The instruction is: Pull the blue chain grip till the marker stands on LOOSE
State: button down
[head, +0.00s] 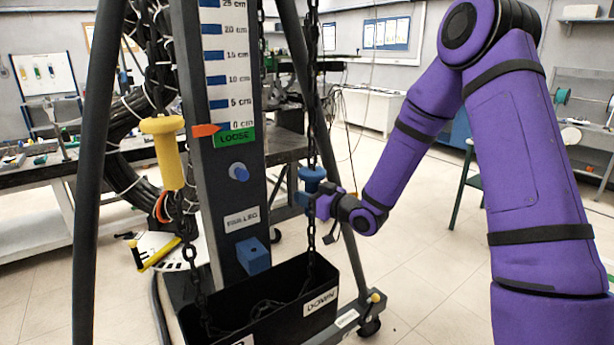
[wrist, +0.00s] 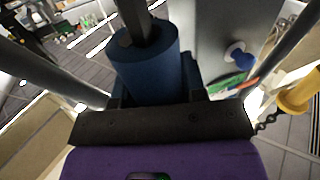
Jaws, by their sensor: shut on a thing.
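The blue chain grip (head: 312,176) hangs on the right-hand chain. My gripper (head: 312,203) is shut on it from the right. In the wrist view the blue grip (wrist: 145,62) sits between my jaws, with the chain's dark top part rising from it. The orange marker (head: 205,130) is at the bottom of the scale, its tip level with the upper part of the green LOOSE label (head: 235,138), close to the 0 cm line. The yellow chain grip (head: 170,150) hangs on the left-hand chain, apart from my gripper.
A black chain bin (head: 275,310) marked DOWN stands below the grips. Dark frame legs (head: 92,130) flank the column, and one leg (head: 345,230) runs close behind my gripper. A blue knob (head: 239,172) is on the column.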

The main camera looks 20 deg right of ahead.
jog(key=shift+f, duration=1.15)
jog(key=c, duration=0.7)
grip_release()
jog(key=shift+s, duration=0.1)
jog(key=v, duration=1)
jog(key=shift+s+d, duration=0.25)
